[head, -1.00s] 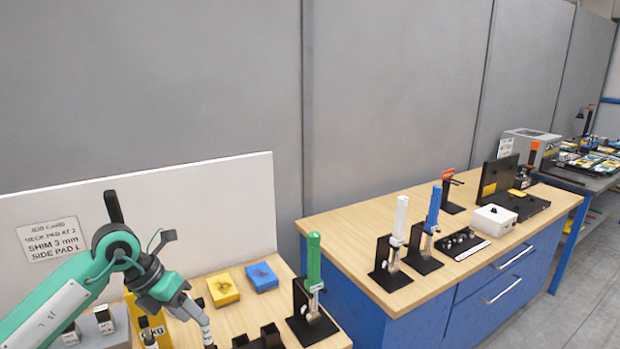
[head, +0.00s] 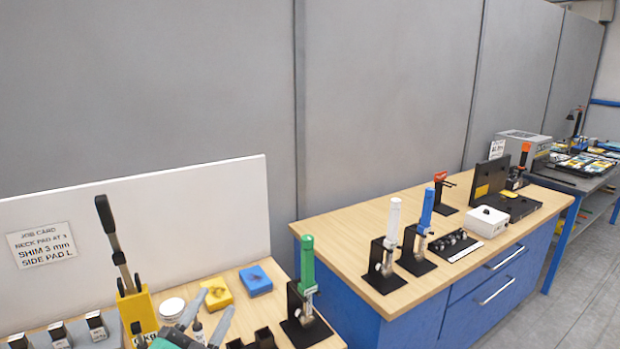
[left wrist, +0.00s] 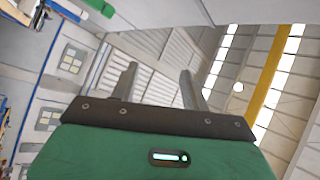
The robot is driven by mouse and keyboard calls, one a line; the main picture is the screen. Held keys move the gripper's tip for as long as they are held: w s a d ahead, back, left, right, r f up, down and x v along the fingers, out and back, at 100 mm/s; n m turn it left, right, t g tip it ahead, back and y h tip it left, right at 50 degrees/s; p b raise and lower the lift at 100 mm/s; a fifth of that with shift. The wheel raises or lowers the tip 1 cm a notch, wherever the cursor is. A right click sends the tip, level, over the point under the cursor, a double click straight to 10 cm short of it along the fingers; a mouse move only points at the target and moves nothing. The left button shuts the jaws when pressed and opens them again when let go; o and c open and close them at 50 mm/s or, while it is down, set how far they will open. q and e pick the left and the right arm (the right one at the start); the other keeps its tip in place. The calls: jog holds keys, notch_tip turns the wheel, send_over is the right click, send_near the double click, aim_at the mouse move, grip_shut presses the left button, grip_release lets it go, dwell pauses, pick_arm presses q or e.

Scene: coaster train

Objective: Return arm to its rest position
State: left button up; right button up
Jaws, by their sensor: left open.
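My left gripper (head: 206,317) shows at the bottom edge of the head view, with its two grey fingers spread and pointing up. Its green body is mostly cut off by the picture edge. In the left wrist view the same gripper (left wrist: 158,88) is open, with nothing between its fingers and the ceiling beyond them. My right gripper is in neither view.
The near wooden bench holds a yellow block (head: 216,293), a blue block (head: 256,280), a green-handled tool (head: 307,267) in a black stand and a white job card board (head: 180,220). A second blue bench (head: 360,314) with several tools stands to the right.

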pick_arm(q)
jog(key=s+a+f+n+g+y, duration=0.4)
jog(key=f+n+y, duration=0.15)
jog(key=f, duration=0.45)
jog(key=s+a+f+n+g+y, duration=0.35)
jog(key=s+f+n, duration=0.2)
jog(key=f, duration=0.35)
jog(key=s+d+f+n+g+h, duration=0.1)
jog(key=s+f+g, duration=0.4)
jog(key=s, duration=0.3)
jog(key=s+d+f+n+g, duration=0.1)
jog(key=s+f+g, duration=0.45)
jog(key=s, duration=0.35)
notch_tip(320, 180, down, 31)
jog(key=g, duration=0.1)
jog(key=s+a+f, duration=0.1)
jog(key=s+f, duration=0.9)
jog(key=s+a+f+g, duration=0.1)
jog(key=s+a+f, duration=0.1)
jog(key=s+f, duration=0.7)
jog(key=shift+s+a+f, duration=0.25)
jog(key=shift+s+f, duration=0.15)
jog(key=shift+s, duration=0.1)
